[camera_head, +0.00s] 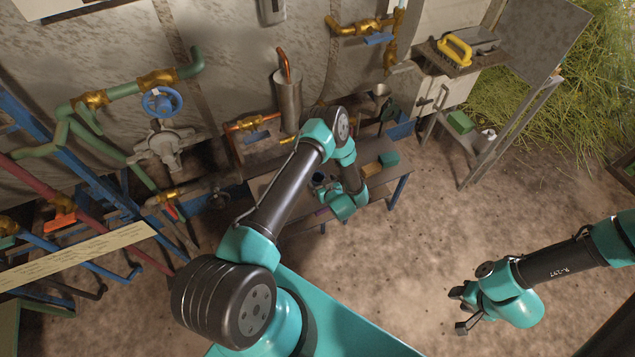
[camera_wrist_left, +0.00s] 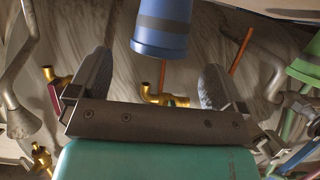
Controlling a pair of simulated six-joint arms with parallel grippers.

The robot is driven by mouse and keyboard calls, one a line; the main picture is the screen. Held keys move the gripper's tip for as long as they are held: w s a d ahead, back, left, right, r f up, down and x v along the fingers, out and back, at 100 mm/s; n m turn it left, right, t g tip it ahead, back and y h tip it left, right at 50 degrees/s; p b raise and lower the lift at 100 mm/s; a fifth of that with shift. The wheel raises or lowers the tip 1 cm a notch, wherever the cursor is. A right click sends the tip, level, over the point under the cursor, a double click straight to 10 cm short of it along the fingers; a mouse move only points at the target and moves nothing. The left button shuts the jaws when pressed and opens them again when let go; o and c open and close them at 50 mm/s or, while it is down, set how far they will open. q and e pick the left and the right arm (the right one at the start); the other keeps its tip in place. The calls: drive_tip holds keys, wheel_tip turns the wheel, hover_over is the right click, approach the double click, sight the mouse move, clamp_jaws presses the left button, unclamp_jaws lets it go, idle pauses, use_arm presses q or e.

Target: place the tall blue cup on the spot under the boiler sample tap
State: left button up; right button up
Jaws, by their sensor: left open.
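The tall blue cup (camera_wrist_left: 162,28) with a dark band shows at the top of the left wrist view. It lies in line with the gap between the open fingers of my left gripper (camera_wrist_left: 155,85), with bare space visible between fingers and cup. In the head view, my left gripper (camera_head: 328,192) is low over the bench; a small dark round shape beside it may be the cup, partly hidden. A brass tap (camera_wrist_left: 163,97) shows behind the gap in the wrist view; I cannot tell whether it is the boiler sample tap. My right gripper (camera_head: 463,309) is open and empty over bare ground.
A steel cylinder with a copper pipe (camera_head: 288,100) stands at the wall behind the bench. A tan block (camera_head: 371,169) and a teal block (camera_head: 389,159) sit to the right on the bench (camera_head: 290,195). Pipes and valves crowd the left.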

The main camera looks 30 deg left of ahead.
use_arm(q)
drive_tip(key=shift+x, duration=2.6)
drive_tip(key=shift+r, duration=0.15)
drive_tip(key=shift+c, duration=0.4)
drive_tip(key=c, duration=1)
drive_tip(key=shift+r, duration=0.75)
drive_tip(key=s+d+r, duration=0.1)
drive_tip(key=s+d, duration=0.2)
drive_tip(key=s, duration=0.1)
drive_tip(key=s+d+r, duration=0.1)
drive_tip(key=s+d, duration=0.2)
drive_tip(key=s, duration=0.2)
drive_tip(key=s+d+r, duration=0.1)
drive_tip(key=s+d, duration=0.2)
drive_tip(key=s, duration=0.1)
drive_tip(key=shift+s+r, duration=0.15)
drive_tip(key=shift+r, duration=0.1)
